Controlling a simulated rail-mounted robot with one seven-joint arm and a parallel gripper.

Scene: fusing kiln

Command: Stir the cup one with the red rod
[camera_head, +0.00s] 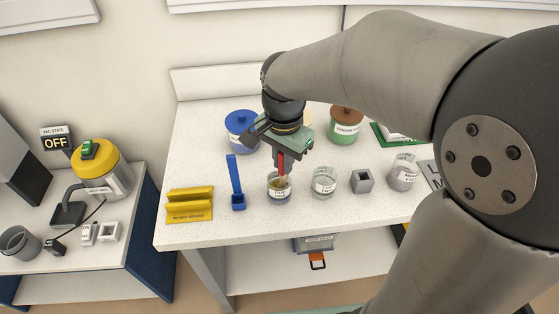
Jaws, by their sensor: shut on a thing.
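My gripper (281,152) points down over the white table and is shut on the red rod (282,164), which hangs upright below the jaws. The rod is directly over a small clear cup (279,192) with a label and brownish contents. The rod's lower part reaches the cup's mouth; its tip is hard to make out, so I cannot tell how deep it sits. The cup's label is too small to read surely. A second clear cup (323,182) stands just to the right, and a third labelled jar (403,174) with greyish contents stands farther right.
A grey square block (361,181) stands right. The table's front edge is near.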

